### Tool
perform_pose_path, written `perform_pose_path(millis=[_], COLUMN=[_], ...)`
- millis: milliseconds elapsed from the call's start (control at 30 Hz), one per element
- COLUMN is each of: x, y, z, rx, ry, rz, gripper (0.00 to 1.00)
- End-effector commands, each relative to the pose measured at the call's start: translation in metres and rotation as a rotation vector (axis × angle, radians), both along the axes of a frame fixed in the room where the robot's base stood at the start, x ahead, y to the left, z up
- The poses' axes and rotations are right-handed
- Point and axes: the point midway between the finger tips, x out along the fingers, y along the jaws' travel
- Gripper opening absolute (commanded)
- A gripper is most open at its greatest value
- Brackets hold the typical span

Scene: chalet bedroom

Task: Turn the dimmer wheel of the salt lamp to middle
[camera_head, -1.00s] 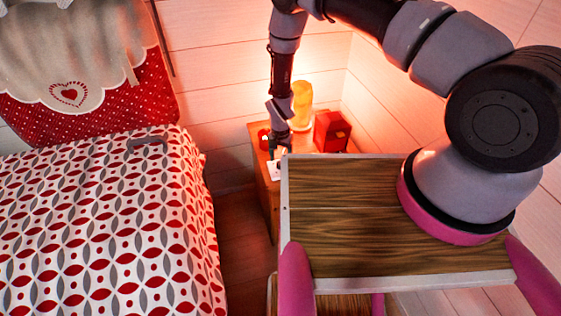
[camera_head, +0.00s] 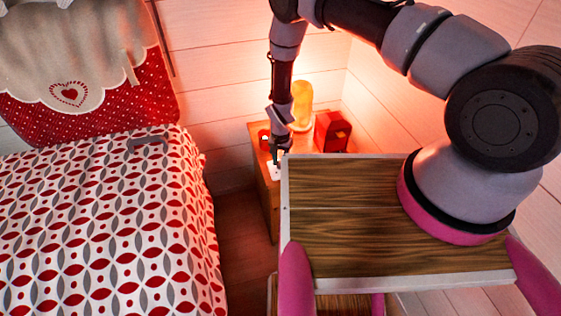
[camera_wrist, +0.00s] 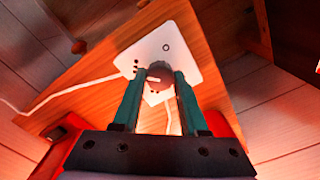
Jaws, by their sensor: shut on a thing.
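The salt lamp (camera_head: 302,103) glows yellow-orange on the wooden bedside table in the head view. Its white dimmer plate (camera_head: 273,172) lies near the table's front edge, partly hidden by my gripper (camera_head: 277,160). In the wrist view the plate (camera_wrist: 183,43) carries a round dark dimmer wheel (camera_wrist: 160,71) with a white pointer line toward the picture's left. An open circle is printed above the wheel, and small dots lie left of and below it. My gripper (camera_wrist: 160,76) has its two teal fingers on either side of the wheel, shut on it.
A red box-like object (camera_head: 332,131) stands right of the lamp, and a small red thing (camera_head: 264,138) stands at the left. A white cord (camera_wrist: 70,88) runs from the plate. The patterned bed (camera_head: 100,220) is left of the table (camera_head: 269,205).

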Motion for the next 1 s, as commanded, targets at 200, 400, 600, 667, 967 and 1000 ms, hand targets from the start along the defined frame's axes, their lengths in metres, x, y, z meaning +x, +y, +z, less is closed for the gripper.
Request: perform_pose_path(millis=[200,400,600,667,967,1000], x=[0.0002,0.0004,0.0002,0.0001,0.0005,0.0005], y=[-0.0004,-0.0006,-0.0003,-0.0002,-0.0007,-0.0008], z=[0.0003,0.0004,0.0004,0.0004,0.0005,0.0005], rx=[0.000,0.000,0.000,0.000,0.000,0.000], ry=[0.001,0.000,0.000,0.001,0.000,0.000], rz=[0.096,0.257,0.447,0.505,0.789,0.829], gripper=[0.00,0.00,0.00,0.00,0.00,0.00])
